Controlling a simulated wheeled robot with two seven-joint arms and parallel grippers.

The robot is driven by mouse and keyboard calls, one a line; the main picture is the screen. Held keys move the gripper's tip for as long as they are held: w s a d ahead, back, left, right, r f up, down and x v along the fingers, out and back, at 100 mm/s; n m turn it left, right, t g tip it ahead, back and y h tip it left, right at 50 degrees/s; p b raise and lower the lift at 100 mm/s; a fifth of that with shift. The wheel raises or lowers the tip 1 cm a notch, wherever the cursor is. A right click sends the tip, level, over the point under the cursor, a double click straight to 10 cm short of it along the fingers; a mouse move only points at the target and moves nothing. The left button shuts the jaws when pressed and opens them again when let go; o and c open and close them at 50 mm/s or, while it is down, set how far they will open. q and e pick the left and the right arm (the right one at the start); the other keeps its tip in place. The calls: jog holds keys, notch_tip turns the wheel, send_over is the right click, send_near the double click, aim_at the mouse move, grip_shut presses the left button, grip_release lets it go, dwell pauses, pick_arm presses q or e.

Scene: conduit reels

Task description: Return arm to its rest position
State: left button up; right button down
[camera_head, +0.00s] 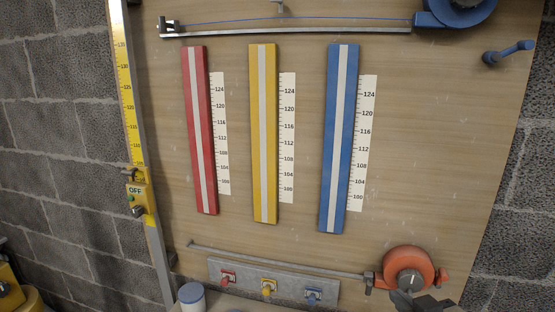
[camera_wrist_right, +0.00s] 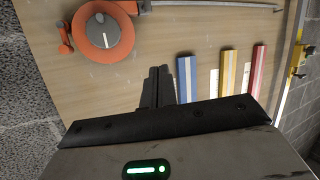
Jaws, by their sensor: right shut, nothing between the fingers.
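My right gripper (camera_head: 408,298) shows at the bottom right of the head view, just below the orange reel (camera_head: 409,268). In the right wrist view my right gripper (camera_wrist_right: 158,72) is shut and empty, its two dark fingers side by side. The orange reel (camera_wrist_right: 103,31) with its grey knob lies to the upper left of the fingers there, apart from them in the picture. My left gripper is in neither view.
A wooden board (camera_head: 420,170) carries a red strip (camera_head: 200,130), a yellow strip (camera_head: 264,130) and a blue strip (camera_head: 340,135), each beside a scale. A grey plate (camera_head: 240,279) holds small coloured switches. A yellow post (camera_head: 128,90) stands left; a blue reel (camera_head: 458,10) sits upper right.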

jog(key=s+a+f+g, duration=0.1)
jog(key=s+a+f, duration=0.2)
jog(key=s+f, duration=0.2)
jog(key=s+a+f+g+y, duration=0.1)
jog(key=s+a+f, duration=0.2)
jog(key=s+f, duration=0.3)
jog(key=s+a+f+g, duration=0.1)
jog(key=s+a+f, duration=0.2)
jog(key=s+f, duration=0.2)
jog(key=shift+s+f+g+y, duration=0.3)
jog(key=shift+s+g, duration=0.1)
jog(key=shift+s, duration=0.6)
